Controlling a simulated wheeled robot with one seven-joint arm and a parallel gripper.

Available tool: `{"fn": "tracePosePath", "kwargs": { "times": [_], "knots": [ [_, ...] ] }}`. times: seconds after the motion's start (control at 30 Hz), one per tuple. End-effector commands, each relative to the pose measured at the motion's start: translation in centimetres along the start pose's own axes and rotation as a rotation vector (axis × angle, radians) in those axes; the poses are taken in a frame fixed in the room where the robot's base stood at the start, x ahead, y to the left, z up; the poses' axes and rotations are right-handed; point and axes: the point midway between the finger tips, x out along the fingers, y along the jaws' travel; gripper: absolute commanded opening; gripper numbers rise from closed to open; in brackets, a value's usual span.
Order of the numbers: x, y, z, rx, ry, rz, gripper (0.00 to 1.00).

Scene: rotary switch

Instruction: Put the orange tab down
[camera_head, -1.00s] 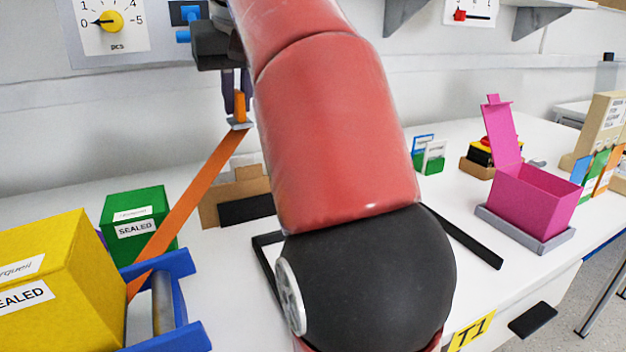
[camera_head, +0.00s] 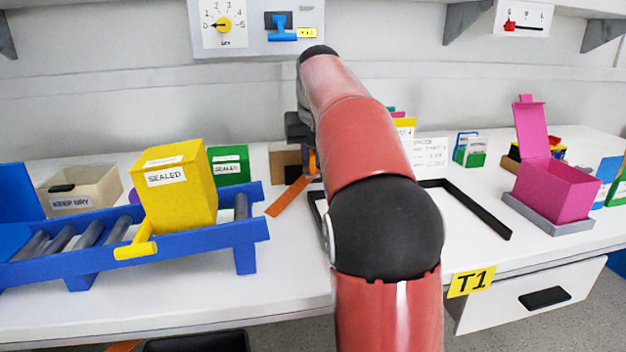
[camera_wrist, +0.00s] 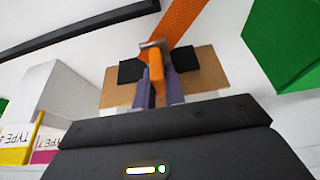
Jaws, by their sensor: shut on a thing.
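The orange tab (camera_wrist: 156,66) is upright between the two fingers of my gripper (camera_wrist: 160,88) in the wrist view. It stands at the end of a long flat orange strip (camera_wrist: 182,18), with a small grey piece where they meet. In the head view my gripper (camera_head: 307,160) is low behind the table's middle, shut on the orange tab (camera_head: 312,162) and partly hidden by my arm. The strip (camera_head: 290,196) runs from there down and left over the white table. I cannot tell whether it lies fully flat on it.
A blue roller conveyor (camera_head: 250,228) carrying a yellow sealed box (camera_head: 178,190) stands left, with a green sealed box (camera_head: 229,163) behind. A cardboard piece (camera_head: 283,160) is beside my gripper. A black frame (camera_head: 470,208) and pink box (camera_head: 552,190) are right.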

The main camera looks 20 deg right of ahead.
Motion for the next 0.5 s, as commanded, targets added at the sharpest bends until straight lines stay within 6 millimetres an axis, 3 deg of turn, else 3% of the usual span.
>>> {"fn": "tracePosePath", "kwargs": {
  "times": [0.23,0.5],
  "knots": [
    [3.9,0.2,0.7,0.001,0.000,0.000,0.00],
    [4.0,0.3,0.6,0.001,0.001,0.000,0.00]
  ]
}}
